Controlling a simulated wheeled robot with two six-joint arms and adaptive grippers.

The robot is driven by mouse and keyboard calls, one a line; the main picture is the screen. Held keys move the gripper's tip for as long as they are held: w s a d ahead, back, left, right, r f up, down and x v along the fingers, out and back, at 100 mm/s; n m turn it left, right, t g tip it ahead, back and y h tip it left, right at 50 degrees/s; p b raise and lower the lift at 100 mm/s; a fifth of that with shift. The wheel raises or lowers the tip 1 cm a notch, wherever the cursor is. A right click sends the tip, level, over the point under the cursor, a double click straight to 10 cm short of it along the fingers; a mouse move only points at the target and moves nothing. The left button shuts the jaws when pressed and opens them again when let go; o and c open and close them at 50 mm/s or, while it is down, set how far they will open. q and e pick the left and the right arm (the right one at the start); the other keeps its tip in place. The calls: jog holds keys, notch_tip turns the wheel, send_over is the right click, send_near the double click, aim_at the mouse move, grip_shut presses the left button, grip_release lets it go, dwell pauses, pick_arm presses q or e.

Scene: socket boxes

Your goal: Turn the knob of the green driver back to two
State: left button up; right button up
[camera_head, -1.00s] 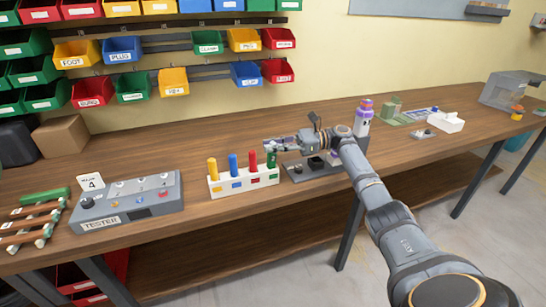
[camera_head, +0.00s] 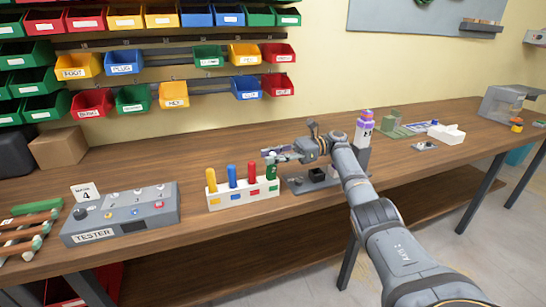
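The green driver (camera_head: 271,170) stands upright at the right end of a white rack (camera_head: 228,202), beside the red driver (camera_head: 254,174). My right gripper (camera_head: 268,155) reaches in from the right and lies at the top of the green driver, covering its knob. I cannot tell whether the fingers touch the knob, or whether they are open or shut. The number on the knob is too small to read. My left gripper is not in view.
Blue (camera_head: 232,176) and yellow (camera_head: 211,180) drivers stand farther left in the rack. A grey tester box (camera_head: 122,217) with a card reading 4 is to the left. A dark fixture (camera_head: 312,184) lies under my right arm. Bench wood in front of the rack is bare.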

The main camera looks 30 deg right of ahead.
aim_at(273, 153)
jog(key=shift+o, duration=1)
jog(key=shift+r, duration=0.2)
notch_tip(273, 153, up, 10)
jog(key=shift+f, duration=0.25)
